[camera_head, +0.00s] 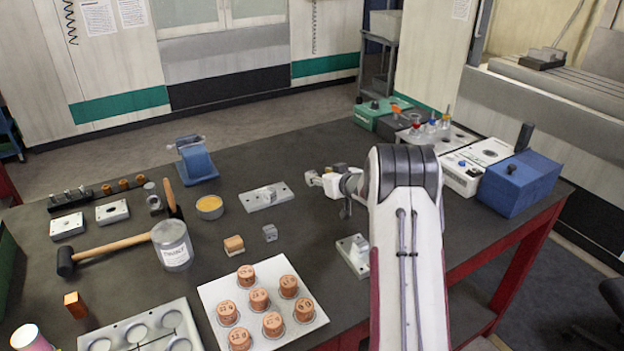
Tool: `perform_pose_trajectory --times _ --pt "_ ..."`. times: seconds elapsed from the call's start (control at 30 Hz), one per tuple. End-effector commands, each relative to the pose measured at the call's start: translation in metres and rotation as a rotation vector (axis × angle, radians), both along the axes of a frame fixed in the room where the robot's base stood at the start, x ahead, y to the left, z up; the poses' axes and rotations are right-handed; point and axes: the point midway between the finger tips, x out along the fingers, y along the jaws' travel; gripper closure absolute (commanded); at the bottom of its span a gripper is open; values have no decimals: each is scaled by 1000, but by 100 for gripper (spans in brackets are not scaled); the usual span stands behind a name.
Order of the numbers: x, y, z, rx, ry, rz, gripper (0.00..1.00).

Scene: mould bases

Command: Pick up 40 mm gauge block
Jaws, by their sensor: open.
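A small grey metal block (270,233) stands on the dark table near the middle; it may be the 40 mm gauge block, but I can read no size on it. My gripper (345,212) hangs above the table to the right of this block, apart from it. It is small in view and partly hidden by my own arm. It is open, and nothing shows between its fingers.
A copper-coloured block (234,245) is left of the grey block. A white plate (210,294) with several copper cylinders is in front. A metal plate with a raised part (266,196) lies behind. A labelled tin (172,246) and a mallet (110,248) are left.

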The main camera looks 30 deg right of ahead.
Motion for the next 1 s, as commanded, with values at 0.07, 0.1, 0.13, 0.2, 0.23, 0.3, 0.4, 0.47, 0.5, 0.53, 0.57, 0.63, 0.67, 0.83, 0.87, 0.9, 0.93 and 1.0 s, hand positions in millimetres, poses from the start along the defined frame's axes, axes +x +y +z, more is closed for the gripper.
perform_pose_trajectory --times 0.07,0.1,0.13,0.2,0.23,0.3,0.4,0.47,0.5,0.53,0.57,0.63,0.67,0.83,0.87,0.9,0.93,1.0 --pt "1 0 0 0 -1 0 60" --pt "1 0 0 0 -1 0 60" --pt "1 0 0 0 -1 0 60" --pt "1 0 0 0 -1 0 60" --pt "1 0 0 0 0 0 60" --pt "1 0 0 0 -1 0 60" --pt "2 0 0 0 -1 0 60" --pt "4 1 -1 -1 -1 1 60" --pt "6 1 -2 -1 0 1 60" --pt "7 2 -3 0 0 1 60" --pt "9 2 -4 0 0 1 60" --pt "14 3 -6 1 -1 2 60" --pt "17 4 -7 1 -1 2 60" --pt "31 5 -13 -1 -1 1 60" --pt "33 5 -13 -1 -1 1 60" --pt "36 5 -14 0 -1 1 60" --pt "38 5 -16 -1 0 1 60" --pt "42 4 -17 -1 0 2 60"
